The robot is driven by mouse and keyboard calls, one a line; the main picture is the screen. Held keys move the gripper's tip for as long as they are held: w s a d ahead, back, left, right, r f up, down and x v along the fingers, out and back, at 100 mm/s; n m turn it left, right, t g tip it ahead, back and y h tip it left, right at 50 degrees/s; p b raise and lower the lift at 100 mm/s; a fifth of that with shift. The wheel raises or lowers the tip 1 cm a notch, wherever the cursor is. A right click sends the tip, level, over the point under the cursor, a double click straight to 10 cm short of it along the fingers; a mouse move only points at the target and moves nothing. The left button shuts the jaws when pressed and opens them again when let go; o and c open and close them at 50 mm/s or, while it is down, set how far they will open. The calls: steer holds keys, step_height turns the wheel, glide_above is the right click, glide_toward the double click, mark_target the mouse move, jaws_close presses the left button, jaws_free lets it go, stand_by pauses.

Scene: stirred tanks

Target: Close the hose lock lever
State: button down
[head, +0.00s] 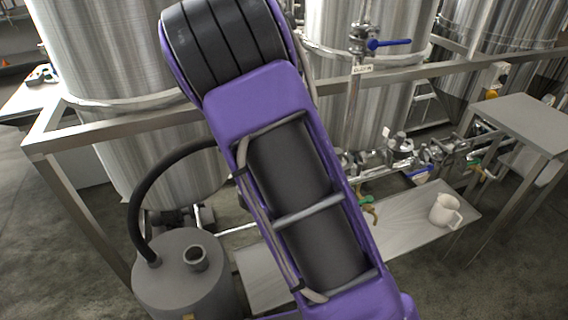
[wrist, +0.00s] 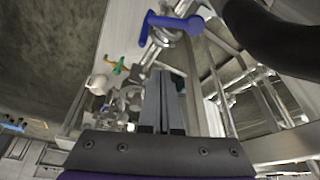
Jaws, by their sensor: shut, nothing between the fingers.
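My gripper (wrist: 162,74) shows in the wrist view with its two grey fingers together and nothing between them. A blue lever (wrist: 172,22) on a metal pipe fitting lies beyond the fingertips, apart from them in the picture. In the head view, one blue lever (head: 388,43) sits on the upright pipe by a small label, and another blue handle (head: 418,172) is on the low pipework. I cannot tell which of these is the hose lock lever. My purple arm crosses the middle of the head view, and my gripper is out of sight there.
A dark hose (head: 139,205) rises from a grey round vessel (head: 185,275); a thick dark hose (wrist: 275,40) also shows in the wrist view. A white jug (head: 444,210) stands on a metal shelf (head: 400,230). Steel tanks (head: 115,50) and frame bars (head: 120,115) surround the pipework.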

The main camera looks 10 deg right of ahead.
step_height(320, 180, down, 9)
steer(key=b, duration=0.4)
steer(key=shift+a, duration=0.2)
stand_by(0.8)
steer(key=shift+w, duration=0.1)
